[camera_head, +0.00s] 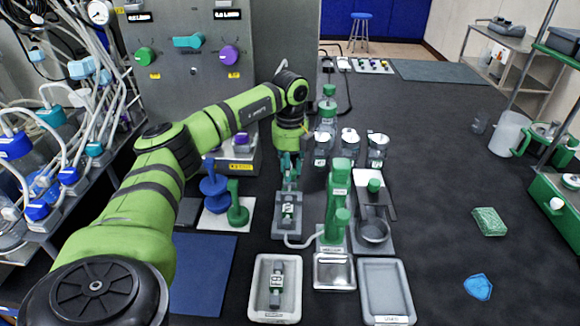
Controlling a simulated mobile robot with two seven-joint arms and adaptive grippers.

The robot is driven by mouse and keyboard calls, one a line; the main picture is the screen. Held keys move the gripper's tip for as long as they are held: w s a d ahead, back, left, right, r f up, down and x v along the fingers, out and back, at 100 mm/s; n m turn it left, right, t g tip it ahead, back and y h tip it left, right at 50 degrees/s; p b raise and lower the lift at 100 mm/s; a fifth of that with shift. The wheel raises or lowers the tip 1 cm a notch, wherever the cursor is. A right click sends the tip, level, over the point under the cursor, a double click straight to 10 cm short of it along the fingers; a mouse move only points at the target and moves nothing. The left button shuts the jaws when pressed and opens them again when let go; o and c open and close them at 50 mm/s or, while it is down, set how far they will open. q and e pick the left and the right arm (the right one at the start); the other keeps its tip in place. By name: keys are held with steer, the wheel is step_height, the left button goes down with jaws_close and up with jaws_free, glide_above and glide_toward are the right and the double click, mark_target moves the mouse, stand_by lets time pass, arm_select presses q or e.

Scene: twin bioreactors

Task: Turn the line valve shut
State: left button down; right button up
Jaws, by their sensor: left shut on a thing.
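My left gripper (289,176) points down over a small grey line fixture (280,226) in the middle of the bench. The fixture has a dark, labelled body, and a pale hose curves from its lower end toward a green stand. The gripper is shut on the upper part of this fixture, which looks like the line valve's handle; the fingers mostly hide it, and its angle cannot be told. A teal bar handle (188,41) sits about level on the grey wall panel, apart from the gripper. My right gripper is not in view.
The green stand (337,205) rises close to the right of the fixture. Trays (387,290) lie in front, and lidded jars (377,147) stand behind. Green and purple knobs (145,56) are on the panel. The dark bench is largely clear at right, around a green sponge (489,221).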

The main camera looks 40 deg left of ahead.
arm_select(q)
steer(key=m+p, duration=0.1)
steer(key=m, duration=0.2)
steer(key=shift+p, duration=0.35)
steer(key=m+p, duration=0.1)
steer(key=m, duration=0.3)
steer(key=shift+m, duration=0.4)
steer(key=m+p, duration=0.1)
steer(key=m, duration=0.3)
steer(key=shift+m, duration=0.3)
steer(key=m, duration=0.5)
steer(key=shift+f, duration=0.1)
steer(key=shift+d+m, duration=0.1)
steer(key=shift+m, duration=0.2)
steer(key=c, duration=0.9)
jaws_free()
steer(key=shift+c, duration=0.2)
